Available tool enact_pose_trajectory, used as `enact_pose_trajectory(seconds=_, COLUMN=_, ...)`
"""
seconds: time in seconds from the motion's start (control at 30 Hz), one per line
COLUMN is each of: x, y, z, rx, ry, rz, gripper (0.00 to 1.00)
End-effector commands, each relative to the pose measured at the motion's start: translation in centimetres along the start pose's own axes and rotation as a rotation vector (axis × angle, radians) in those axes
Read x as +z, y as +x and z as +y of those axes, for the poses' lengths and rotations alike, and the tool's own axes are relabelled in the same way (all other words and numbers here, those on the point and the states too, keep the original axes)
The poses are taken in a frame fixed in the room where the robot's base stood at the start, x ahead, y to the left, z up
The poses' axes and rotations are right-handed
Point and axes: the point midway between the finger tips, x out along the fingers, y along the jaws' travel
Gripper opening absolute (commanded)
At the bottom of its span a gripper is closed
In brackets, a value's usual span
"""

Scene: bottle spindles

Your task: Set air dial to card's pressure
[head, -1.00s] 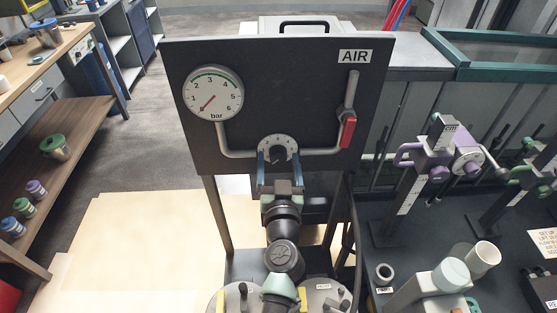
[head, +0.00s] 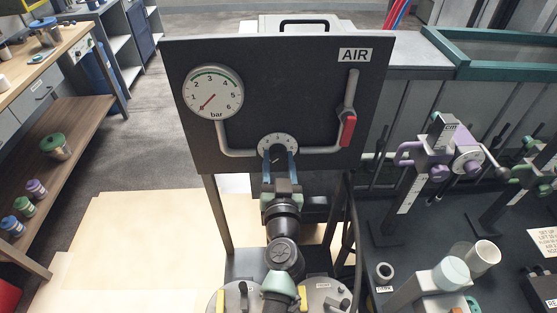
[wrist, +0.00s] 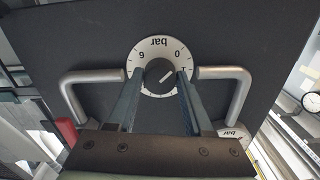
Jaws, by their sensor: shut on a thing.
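The AIR panel (head: 290,75) stands upright in the head view. Its dial (head: 291,141) is a white ring with a dark knob, low in the middle. My gripper (head: 278,155) is shut on the knob, one finger on each side. In the wrist view the ring is upside down, and the black knob (wrist: 160,75) has a white mark pointing up and right, toward the 0 and 1 side. The round gauge (head: 213,92) has its needle pointing lower left, near or below 1. A white card (head: 545,243) lies at the right edge; its text is too small to read.
A red-handled valve (head: 347,130) is on the pipe right of the dial. Grey pipes (wrist: 225,73) flank the dial closely. Purple clamp stands (head: 440,160) and cups (head: 485,257) are on the dark bench at right. A wooden shelf unit (head: 60,130) is at left.

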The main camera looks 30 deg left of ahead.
Motion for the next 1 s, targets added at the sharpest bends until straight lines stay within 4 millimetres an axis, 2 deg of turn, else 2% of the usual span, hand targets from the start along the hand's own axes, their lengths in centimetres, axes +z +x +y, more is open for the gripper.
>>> enact_pose_trajectory(seconds=0.37, x=0.14, y=-0.03, z=0.08, rx=0.001, ry=0.209, rz=0.0, gripper=0.0)
enact_pose_trajectory(seconds=1.0, x=0.04, y=-0.04, z=0.02, rx=0.001, ry=0.814, rz=0.0, gripper=0.0)
